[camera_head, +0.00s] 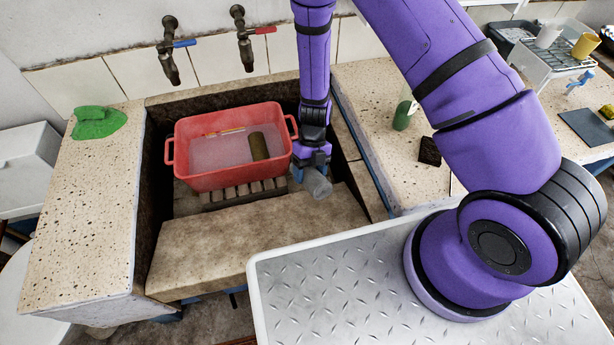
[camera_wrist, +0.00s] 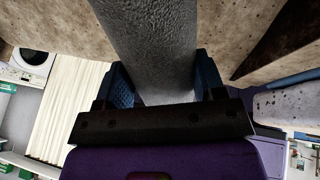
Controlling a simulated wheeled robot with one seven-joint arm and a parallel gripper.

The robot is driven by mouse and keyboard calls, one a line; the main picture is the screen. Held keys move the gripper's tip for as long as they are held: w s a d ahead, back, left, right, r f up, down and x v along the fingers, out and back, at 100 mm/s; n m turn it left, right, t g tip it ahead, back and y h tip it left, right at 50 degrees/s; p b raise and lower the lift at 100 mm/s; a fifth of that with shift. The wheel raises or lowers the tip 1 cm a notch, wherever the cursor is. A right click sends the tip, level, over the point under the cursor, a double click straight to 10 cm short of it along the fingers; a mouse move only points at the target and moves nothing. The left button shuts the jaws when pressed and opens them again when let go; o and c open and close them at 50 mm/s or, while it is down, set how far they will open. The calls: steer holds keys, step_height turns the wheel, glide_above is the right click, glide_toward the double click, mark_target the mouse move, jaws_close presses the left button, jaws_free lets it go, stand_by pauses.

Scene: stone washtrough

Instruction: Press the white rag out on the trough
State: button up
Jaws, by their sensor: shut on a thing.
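The white rag (camera_head: 317,183) looks grey and shows as a rounded bundle at my gripper, just right of the red tub. My gripper (camera_head: 311,160) is shut on it. In the wrist view the rag (camera_wrist: 155,40) is a grey, rough-textured roll between the blue fingers (camera_wrist: 165,78). The stone trough (camera_head: 250,235) has a broad, bare sloping front slab. The rag is over the back right part of this slab; I cannot tell whether it touches the stone.
The red tub (camera_head: 228,176) stands in the trough on a wooden slatted rack (camera_head: 240,194), with cloudy water and a dark green cylinder (camera_head: 259,146) inside. Two taps (camera_head: 170,55) are on the wall behind. A green cloth (camera_head: 97,122) lies on the left counter. A green bottle (camera_head: 403,117) stands right.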

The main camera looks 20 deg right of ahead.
steer(key=m, duration=0.1)
steer(key=a+f+m+y, duration=0.1)
steer(key=shift+s+f+m, duration=0.15)
steer(key=shift+s+m, duration=0.25)
steer(key=shift+s+f, duration=0.4)
steer(key=shift+f, duration=0.55)
steer(key=shift+s+f, duration=0.45)
steer(key=shift+f, duration=0.5)
steer(key=shift+s+f, duration=0.4)
steer(key=shift+f, duration=0.55)
steer(key=shift+s+f, duration=0.3)
steer(key=shift+f, duration=0.35)
steer(key=shift+s+d+f, duration=0.1)
steer(key=shift+s+f, duration=0.05)
stand_by(1.0)
stand_by(0.3)
steer(key=shift+w+r, duration=0.5)
steer(key=shift+r, duration=0.6)
steer(key=shift+w+r, duration=0.55)
steer(key=shift+r, duration=0.5)
steer(key=shift+w+r, duration=0.5)
steer(key=shift+r, duration=0.6)
